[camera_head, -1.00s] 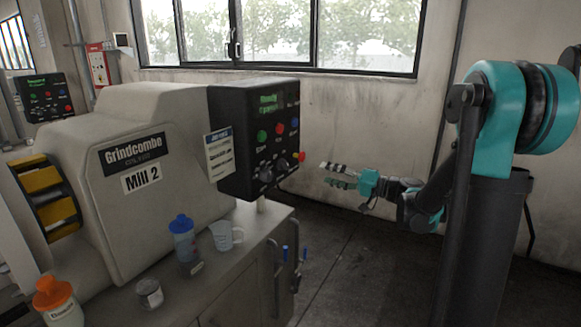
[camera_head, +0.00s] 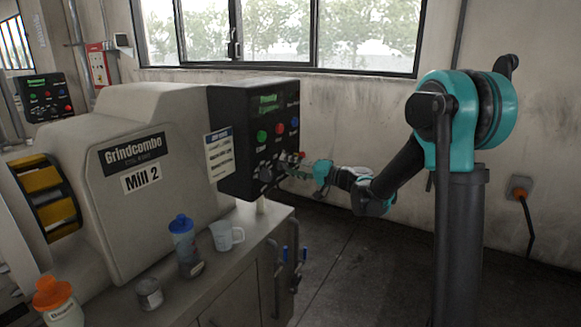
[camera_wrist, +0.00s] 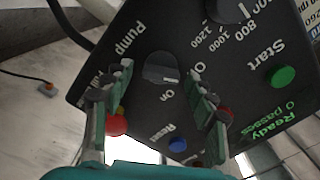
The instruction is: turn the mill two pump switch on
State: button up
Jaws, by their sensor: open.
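The mill two control panel (camera_head: 252,130) is a dark box at the front of the machine marked "Mill 2" (camera_head: 142,178). In the wrist view the pump switch (camera_wrist: 160,67) is a dark round knob under the word "Pump", with "On" printed beside it. I cannot tell surely which way the knob points. My gripper (camera_wrist: 157,75) is open, with one finger on each side of the knob; contact is not clear. In the head view my gripper (camera_head: 297,169) is at the panel's lower right, where its fingers partly cover the controls.
A green start button (camera_wrist: 281,77), a blue reset button (camera_wrist: 178,145) and a red knob (camera_wrist: 117,125) are close to my fingers. A blue-capped bottle (camera_head: 184,245), a jug (camera_head: 226,236) and an orange-capped bottle (camera_head: 58,303) stand on the bench below.

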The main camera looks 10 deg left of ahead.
jog(key=c, duration=1.2)
jog(key=shift+o, duration=0.2)
jog(key=m, duration=1.1)
jog(key=shift+f+m, duration=0.25)
jog(key=shift+m, duration=0.35)
jog(key=o, duration=1.2)
jog(key=shift+c, duration=0.2)
